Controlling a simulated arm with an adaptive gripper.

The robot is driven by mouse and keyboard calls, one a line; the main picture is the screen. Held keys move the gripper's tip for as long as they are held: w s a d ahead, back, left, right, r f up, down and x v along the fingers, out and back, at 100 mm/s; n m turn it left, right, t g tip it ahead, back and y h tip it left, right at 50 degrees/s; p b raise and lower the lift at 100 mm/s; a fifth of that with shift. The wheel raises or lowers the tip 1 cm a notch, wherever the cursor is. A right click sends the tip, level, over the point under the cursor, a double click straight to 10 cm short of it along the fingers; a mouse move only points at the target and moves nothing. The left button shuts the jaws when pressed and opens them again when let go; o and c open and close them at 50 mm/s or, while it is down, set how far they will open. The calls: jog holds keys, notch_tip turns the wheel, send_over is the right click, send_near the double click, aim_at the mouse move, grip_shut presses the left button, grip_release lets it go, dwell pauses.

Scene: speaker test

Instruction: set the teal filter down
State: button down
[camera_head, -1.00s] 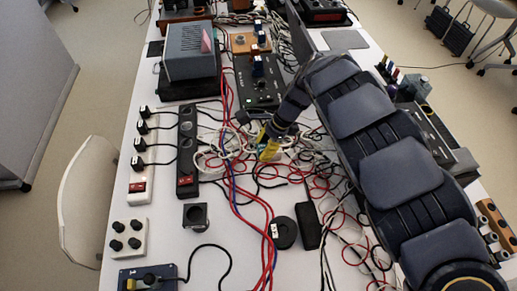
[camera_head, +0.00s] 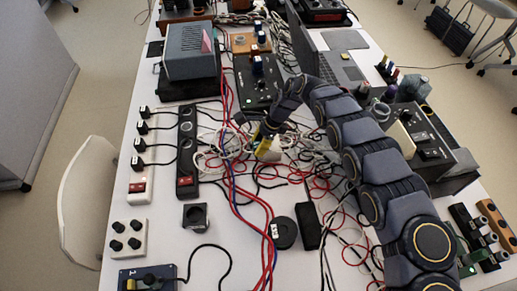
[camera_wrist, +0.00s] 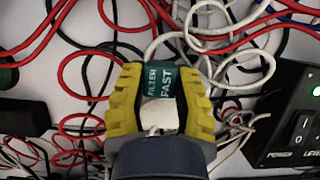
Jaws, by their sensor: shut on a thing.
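The teal filter (camera_wrist: 165,80), with white lettering reading FILTER FAST, sits between the two yellow fingers of my gripper (camera_wrist: 160,92) in the wrist view. A white piece shows at its near end, between the fingers. My gripper is shut on the filter, over a tangle of red, black, white and blue cables. In the head view my gripper (camera_head: 263,146) shows at mid-table above the cable bundle; the filter cannot be made out clearly there. I cannot tell whether the filter touches the cables or table.
A black box with a power switch (camera_wrist: 303,118) stands right of my gripper in the wrist view. In the head view, a black power strip (camera_head: 187,165) lies left, and a grey power supply (camera_head: 190,52) stands back left.

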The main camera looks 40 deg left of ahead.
jog(key=shift+f, duration=1.1)
jog(key=shift+f, duration=0.15)
jog(key=c, duration=0.9)
grip_release()
jog(key=shift+o, duration=0.2)
